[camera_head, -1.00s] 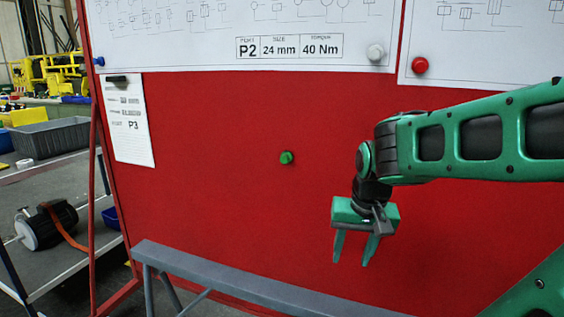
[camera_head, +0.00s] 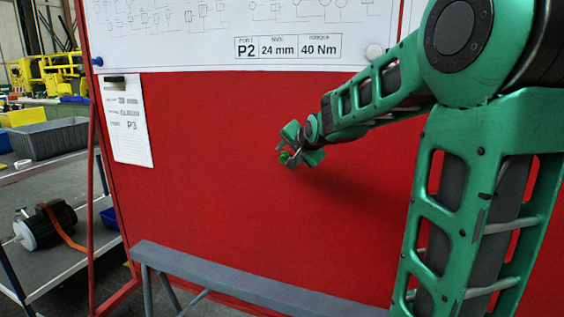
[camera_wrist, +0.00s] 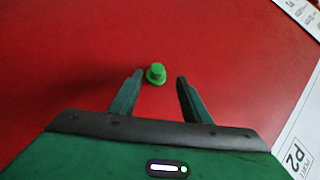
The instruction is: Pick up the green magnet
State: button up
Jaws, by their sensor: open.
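The green magnet (camera_head: 285,158) is a small round knob stuck on the red board, below the large white sheet. In the wrist view the green magnet (camera_wrist: 156,74) stands out from the red surface, just beyond and between the fingertips. My gripper (camera_head: 291,148) is at the magnet in the head view and partly covers it. In the wrist view my gripper (camera_wrist: 158,76) is open, with one finger on each side of the magnet and a gap on both sides. No contact shows between the fingers and the magnet.
The red board (camera_head: 200,180) is bare around the magnet. A smaller P3 sheet (camera_head: 128,125) hangs at left. A grey rail (camera_head: 240,280) runs below.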

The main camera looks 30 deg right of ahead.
aim_at(284, 159)
jog(key=shift+d+x, duration=0.2)
jog(key=shift+x, duration=2.7)
jog(key=shift+s+f, duration=0.15)
jog(key=shift+c, duration=0.3)
grip_shut()
